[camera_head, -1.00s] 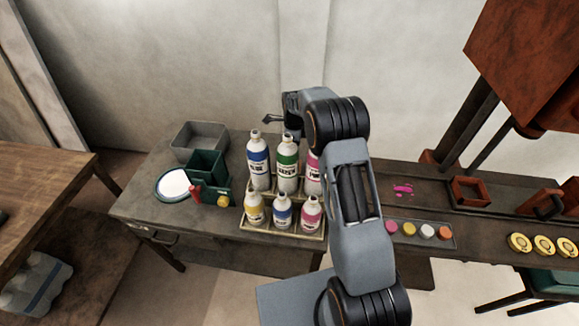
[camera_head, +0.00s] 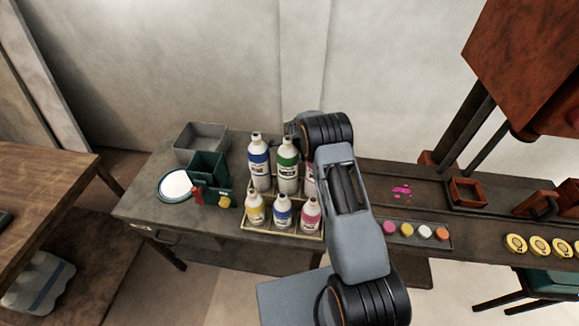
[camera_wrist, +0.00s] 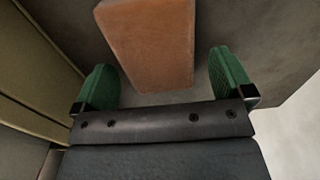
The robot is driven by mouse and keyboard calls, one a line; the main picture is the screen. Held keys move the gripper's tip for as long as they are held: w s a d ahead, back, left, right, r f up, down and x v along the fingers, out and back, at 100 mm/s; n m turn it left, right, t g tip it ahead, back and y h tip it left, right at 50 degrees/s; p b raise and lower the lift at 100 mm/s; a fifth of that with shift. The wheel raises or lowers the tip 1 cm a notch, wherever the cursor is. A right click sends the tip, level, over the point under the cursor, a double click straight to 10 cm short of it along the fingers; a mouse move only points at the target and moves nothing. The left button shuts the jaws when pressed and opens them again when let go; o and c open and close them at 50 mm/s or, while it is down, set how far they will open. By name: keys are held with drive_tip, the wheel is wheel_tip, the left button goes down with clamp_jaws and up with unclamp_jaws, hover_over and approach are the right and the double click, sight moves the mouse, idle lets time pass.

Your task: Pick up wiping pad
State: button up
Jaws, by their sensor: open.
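The wiping pad seems to be the orange-brown block (camera_wrist: 150,42) in the wrist view. It lies on a grey surface ahead of my gripper (camera_wrist: 163,82), its near end reaching in between the two green fingertips. In the head view my gripper and the pad are hidden behind the bottles and my own arm.
Tall bottles (camera_head: 287,170) and shorter bottles (camera_head: 283,213) stand in a rack in front of my gripper. A grey bin (camera_head: 200,137), green container (camera_head: 208,167) and white plate (camera_head: 174,186) are left. A pink splash (camera_head: 401,191) marks the bench right of my arm.

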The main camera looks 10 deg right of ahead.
drive_tip(key=shift+f, duration=0.15)
drive_tip(key=c, duration=1)
wheel_tip(320, 180, up, 10)
drive_tip(key=b, duration=0.1)
idle(0.3)
